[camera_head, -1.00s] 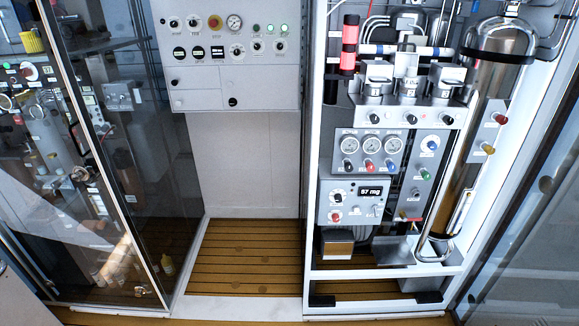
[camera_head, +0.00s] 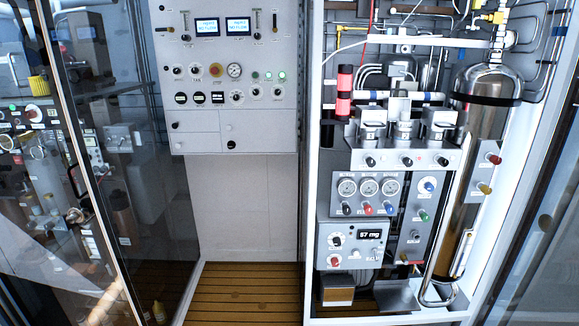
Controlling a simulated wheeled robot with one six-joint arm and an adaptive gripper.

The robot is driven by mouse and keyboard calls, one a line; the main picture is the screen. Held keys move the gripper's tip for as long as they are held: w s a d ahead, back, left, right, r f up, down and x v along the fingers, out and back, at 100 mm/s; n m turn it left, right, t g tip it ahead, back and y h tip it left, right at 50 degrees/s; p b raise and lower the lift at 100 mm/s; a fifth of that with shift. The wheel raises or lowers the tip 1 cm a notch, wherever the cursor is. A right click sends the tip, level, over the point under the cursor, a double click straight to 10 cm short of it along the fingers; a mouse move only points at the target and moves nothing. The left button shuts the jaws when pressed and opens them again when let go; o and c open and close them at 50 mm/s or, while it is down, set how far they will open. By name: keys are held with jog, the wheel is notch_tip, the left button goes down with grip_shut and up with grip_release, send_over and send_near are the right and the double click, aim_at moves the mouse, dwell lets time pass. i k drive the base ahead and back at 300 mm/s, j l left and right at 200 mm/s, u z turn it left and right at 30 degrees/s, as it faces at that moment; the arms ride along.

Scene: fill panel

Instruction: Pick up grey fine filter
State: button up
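I cannot pick out a grey fine filter with certainty. Several grey metal canister-like units stand in a row on the grey bracket of the right-hand panel, among them a left one (camera_head: 373,117) and a right one (camera_head: 438,117). A red and black cylinder (camera_head: 345,80) stands upright to the left of that row. My gripper is not in view.
The open white cabinet (camera_head: 311,200) holds gauges, knobs, a display reading 57 mg (camera_head: 370,234) and a tall steel cylinder (camera_head: 482,90). A grey control panel (camera_head: 205,133) is left of it. A glass cabinet door (camera_head: 160,200) stands further left. The slatted floor (camera_head: 245,285) is clear.

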aim_at(403, 121)
jog(key=i+j+z, duration=0.5)
jog(key=i+j, duration=0.15)
jog(key=i, duration=0.1)
